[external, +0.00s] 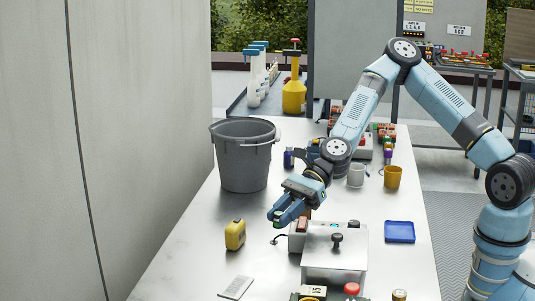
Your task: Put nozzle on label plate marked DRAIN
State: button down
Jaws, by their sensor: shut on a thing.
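My gripper (281,216) is in the middle of the table, just above and left of a grey-white box. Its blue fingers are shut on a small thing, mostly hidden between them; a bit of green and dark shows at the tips. I take it to be the nozzle, but its shape is not clear. A flat pale plate with faint marks (236,287) lies on the table at the front left, apart from my gripper. Its marks are too small to read, so I cannot tell whether it says DRAIN.
A grey bucket (243,160) stands at the back left. A yellow tape measure (235,235) is left of my gripper. The table's left front is mostly clear.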

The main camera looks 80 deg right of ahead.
jog(key=s+a+r+n+g+y, duration=0.2)
jog(key=s+a+n+g, duration=0.2)
jog(key=a+n+g, duration=0.1)
send_over(238, 282)
jog(key=f, duration=0.5)
jog(key=s+f, duration=0.1)
jog(key=f, duration=0.2)
jog(key=shift+d+f, duration=0.15)
jog(key=shift+w+f, duration=0.4)
jog(key=shift+f, duration=0.15)
jog(key=f, duration=0.3)
jog(key=shift+w+a+f, duration=0.1)
jog(key=shift+w+a, duration=0.05)
jog(key=shift+a, duration=0.05)
jog(key=c, duration=0.9)
grip_release()
